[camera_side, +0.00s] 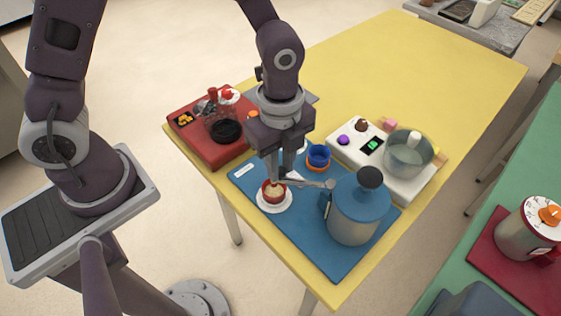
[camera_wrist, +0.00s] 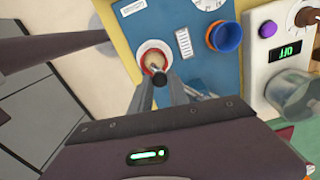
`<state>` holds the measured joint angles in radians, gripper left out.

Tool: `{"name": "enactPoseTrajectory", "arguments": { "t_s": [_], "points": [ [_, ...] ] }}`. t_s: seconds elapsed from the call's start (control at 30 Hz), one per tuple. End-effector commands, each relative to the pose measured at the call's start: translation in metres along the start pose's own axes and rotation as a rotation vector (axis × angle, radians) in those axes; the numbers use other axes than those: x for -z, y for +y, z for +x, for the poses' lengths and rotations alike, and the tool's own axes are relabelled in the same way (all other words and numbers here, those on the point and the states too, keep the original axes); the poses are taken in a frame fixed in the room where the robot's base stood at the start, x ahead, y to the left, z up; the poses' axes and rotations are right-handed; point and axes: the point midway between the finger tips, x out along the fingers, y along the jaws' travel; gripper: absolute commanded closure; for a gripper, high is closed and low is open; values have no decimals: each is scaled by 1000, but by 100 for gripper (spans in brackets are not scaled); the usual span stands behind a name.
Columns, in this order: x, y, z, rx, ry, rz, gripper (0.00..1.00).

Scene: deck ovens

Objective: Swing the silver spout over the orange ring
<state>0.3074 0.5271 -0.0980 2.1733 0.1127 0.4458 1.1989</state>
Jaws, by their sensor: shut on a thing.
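The silver spout (camera_side: 308,183) reaches left from the blue pot (camera_side: 358,212), with its free end over the red cup (camera_side: 273,190) on a white saucer. My gripper (camera_side: 281,174) is shut on the spout near that end. In the wrist view my fingers (camera_wrist: 163,84) close around a dark tip above the red cup; most of the spout is hidden there. The orange ring (camera_side: 317,168) shows below the blue cup (camera_side: 318,155), behind the spout and right of my gripper. A sliver of the ring (camera_wrist: 211,36) shows beside the blue cup in the wrist view.
A blue mat (camera_side: 315,248) lies under the pot and cups. A white unit with a glass bowl (camera_side: 407,154) stands behind right. A red unit (camera_side: 187,130) with a glass vessel stands at the left. The yellow table (camera_side: 430,65) is clear farther back.

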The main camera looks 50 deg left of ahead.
Motion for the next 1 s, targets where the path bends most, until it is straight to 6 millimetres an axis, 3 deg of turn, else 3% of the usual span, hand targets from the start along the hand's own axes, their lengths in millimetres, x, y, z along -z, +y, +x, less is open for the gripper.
{"name": "enactPoseTrajectory", "arguments": {
  "t_s": [0.73, 1.0],
  "points": [
    [-1, -1, -1, 1, 0, 9, 100],
    [-9, -11, -1, 3, 0, 121, 100]
  ]
}}
